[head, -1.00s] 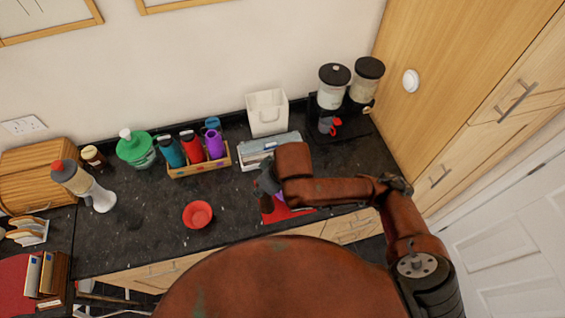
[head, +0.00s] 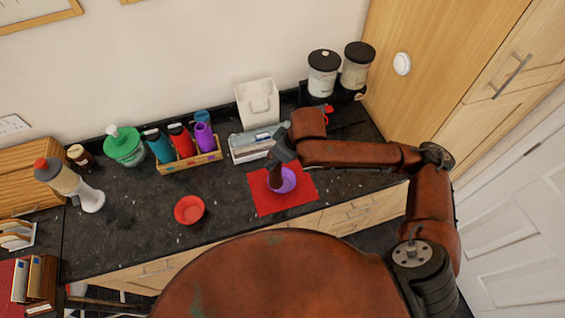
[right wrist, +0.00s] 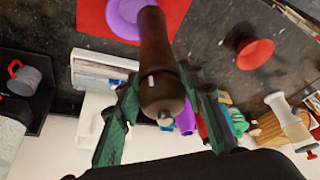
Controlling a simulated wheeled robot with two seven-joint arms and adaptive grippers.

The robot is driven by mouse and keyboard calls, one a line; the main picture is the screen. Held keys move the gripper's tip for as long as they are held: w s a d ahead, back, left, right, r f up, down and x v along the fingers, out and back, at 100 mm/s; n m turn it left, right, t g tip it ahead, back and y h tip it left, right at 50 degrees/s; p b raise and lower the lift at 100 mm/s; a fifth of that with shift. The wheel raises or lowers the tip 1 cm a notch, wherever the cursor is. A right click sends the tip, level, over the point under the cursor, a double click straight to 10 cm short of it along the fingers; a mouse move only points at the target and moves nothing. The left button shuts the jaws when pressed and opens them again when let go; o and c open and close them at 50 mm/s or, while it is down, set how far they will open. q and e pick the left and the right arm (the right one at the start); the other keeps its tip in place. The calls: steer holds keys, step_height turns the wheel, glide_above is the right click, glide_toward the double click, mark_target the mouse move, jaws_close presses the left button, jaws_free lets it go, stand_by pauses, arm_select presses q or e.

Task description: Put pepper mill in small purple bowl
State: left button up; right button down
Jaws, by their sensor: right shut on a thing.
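The pepper mill (head: 275,176) is dark brown, and my right gripper (head: 284,152) is shut on it. In the right wrist view the mill (right wrist: 156,60) lies between the green fingers (right wrist: 160,98), its far end over the small purple bowl (right wrist: 128,14). In the head view the purple bowl (head: 288,182) sits on a red mat (head: 299,200), and the mill's lower end overlaps its left part. I cannot tell whether the mill touches the bowl. My left gripper is not in view.
A red bowl (head: 189,209) stands left of the mat. A wooden box (head: 188,162) of bottles and a grey-white box (head: 250,145) stand behind, with a white container (head: 258,102). The counter between red bowl and mat is clear.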

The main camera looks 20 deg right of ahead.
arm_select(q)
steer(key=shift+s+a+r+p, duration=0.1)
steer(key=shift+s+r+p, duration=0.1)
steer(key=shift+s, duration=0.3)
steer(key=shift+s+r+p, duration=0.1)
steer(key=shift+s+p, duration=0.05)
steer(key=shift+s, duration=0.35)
arm_select(e)
step_height(320, 180, down, 8)
steer(key=w+d, duration=0.2)
steer(key=w, duration=0.1)
steer(key=shift+d, duration=0.4)
steer(key=c, duration=1.3)
jaws_free()
steer(key=shift+s, duration=0.1)
steer(key=v, duration=1.2)
